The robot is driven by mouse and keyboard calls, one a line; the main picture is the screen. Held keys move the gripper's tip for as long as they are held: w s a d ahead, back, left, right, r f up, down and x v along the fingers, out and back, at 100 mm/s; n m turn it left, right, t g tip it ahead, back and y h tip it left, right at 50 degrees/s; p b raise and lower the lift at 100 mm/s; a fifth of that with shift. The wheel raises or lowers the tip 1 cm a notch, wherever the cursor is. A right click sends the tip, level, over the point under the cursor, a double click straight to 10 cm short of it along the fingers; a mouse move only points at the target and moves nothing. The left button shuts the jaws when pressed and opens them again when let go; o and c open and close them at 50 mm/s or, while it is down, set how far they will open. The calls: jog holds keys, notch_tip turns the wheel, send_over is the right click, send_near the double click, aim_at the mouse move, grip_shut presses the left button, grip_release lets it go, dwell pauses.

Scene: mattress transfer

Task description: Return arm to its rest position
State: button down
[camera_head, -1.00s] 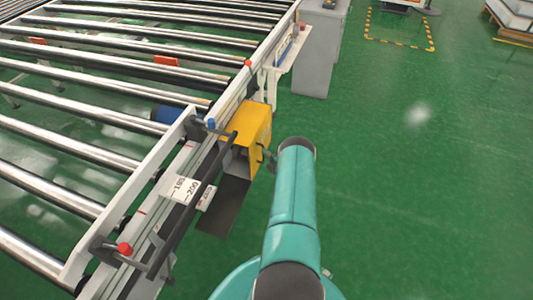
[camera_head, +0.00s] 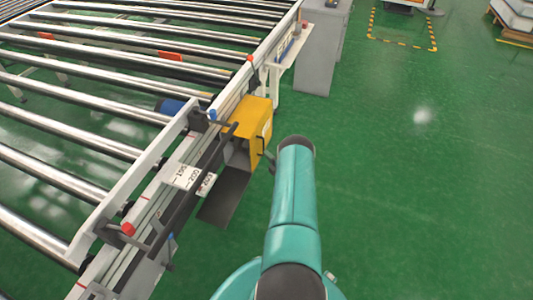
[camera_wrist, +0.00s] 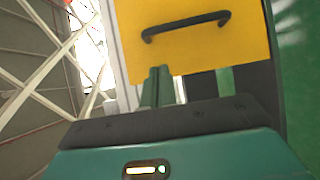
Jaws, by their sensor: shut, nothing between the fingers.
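My teal arm (camera_head: 292,205) reaches up the middle of the head view, beside the conveyor's right edge; my gripper is hidden there. In the wrist view my gripper (camera_wrist: 157,72) has its two green fingers closed together, with nothing between them. Behind the fingertips is a yellow box (camera_wrist: 195,45) with a black handle (camera_wrist: 186,26). I cannot tell whether the fingertips touch the box. In the head view the yellow box (camera_head: 258,118) is fixed to the conveyor's side, just left of my arm.
A roller conveyor (camera_head: 100,185) with bare metal rollers fills the left. A measuring label (camera_head: 188,177) and a dark plate (camera_head: 224,197) sit on its side. A grey cabinet (camera_head: 318,55) stands behind the yellow box. The green floor (camera_head: 430,190) to the right is open.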

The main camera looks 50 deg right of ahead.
jog(key=v, duration=0.7)
jog(key=shift+s, duration=0.2)
jog(key=shift+s, duration=0.1)
